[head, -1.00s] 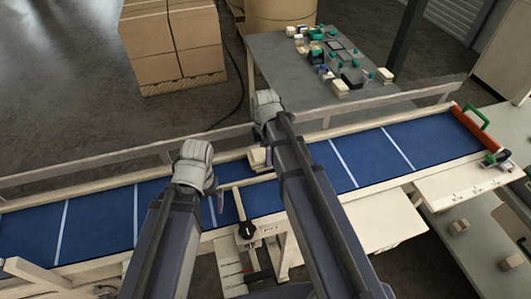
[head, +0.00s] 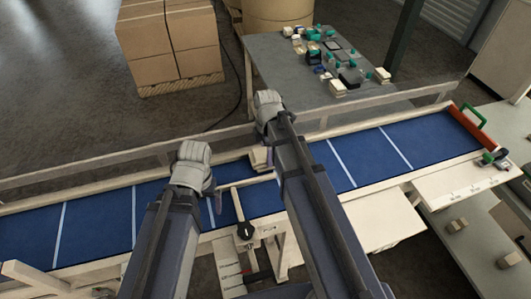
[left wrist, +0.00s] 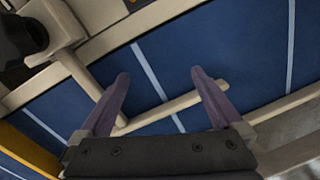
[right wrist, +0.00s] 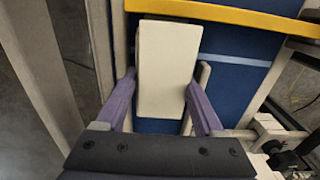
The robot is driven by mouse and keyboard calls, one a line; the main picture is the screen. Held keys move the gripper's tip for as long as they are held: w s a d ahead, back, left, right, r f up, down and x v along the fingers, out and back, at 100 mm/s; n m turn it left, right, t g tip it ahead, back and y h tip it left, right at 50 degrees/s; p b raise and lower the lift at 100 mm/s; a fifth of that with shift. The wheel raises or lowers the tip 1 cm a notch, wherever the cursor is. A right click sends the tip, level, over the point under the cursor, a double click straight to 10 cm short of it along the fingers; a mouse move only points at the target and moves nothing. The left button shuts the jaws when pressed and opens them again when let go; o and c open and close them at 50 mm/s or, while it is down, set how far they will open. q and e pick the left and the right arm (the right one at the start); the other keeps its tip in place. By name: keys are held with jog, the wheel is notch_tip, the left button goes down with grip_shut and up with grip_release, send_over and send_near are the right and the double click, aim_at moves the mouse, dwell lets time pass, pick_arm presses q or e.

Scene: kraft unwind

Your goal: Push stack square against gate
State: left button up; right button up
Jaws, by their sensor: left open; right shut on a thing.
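The stack (head: 258,158) is a small pale cream block on the blue belt by the far rail. In the right wrist view the stack (right wrist: 168,65) sits between both purple fingers, and my right gripper (right wrist: 160,83) is shut on it. Single layers cannot be told apart. A pale bar (head: 250,181), apparently the gate, lies over the belt on a stem from a black knob (head: 245,231). The left wrist view shows this bar (left wrist: 165,112) too. My left gripper (left wrist: 160,77) is open and empty above the belt, its fingers spread over the bar. Any stack-to-gate contact is hidden.
The blue belt (head: 100,220) has white cross lines and pale side rails. A yellow bar (right wrist: 230,14) crosses the top of the right wrist view. A grey table (head: 285,75) with small parts and stacked cartons (head: 170,45) stand behind. The belt to the right is clear.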

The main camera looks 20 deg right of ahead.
jog(key=shift+d, duration=0.55)
dwell(1.4)
pick_arm(q)
jog(key=shift+f, duration=0.1)
pick_arm(e)
jog(key=shift+a+f, duration=0.1)
jog(key=shift+a, duration=0.1)
dwell(0.4)
jog(key=o, duration=1.5)
notch_tip(320, 180, up, 8)
jog(key=p, duration=0.7)
jog(key=shift+p, duration=0.35)
pick_arm(q)
notch_tip(320, 180, up, 8)
pick_arm(e)
jog(key=shift+f, duration=0.1)
pick_arm(q)
jog(key=shift+f, duration=0.25)
pick_arm(e)
jog(key=shift+f, duration=0.15)
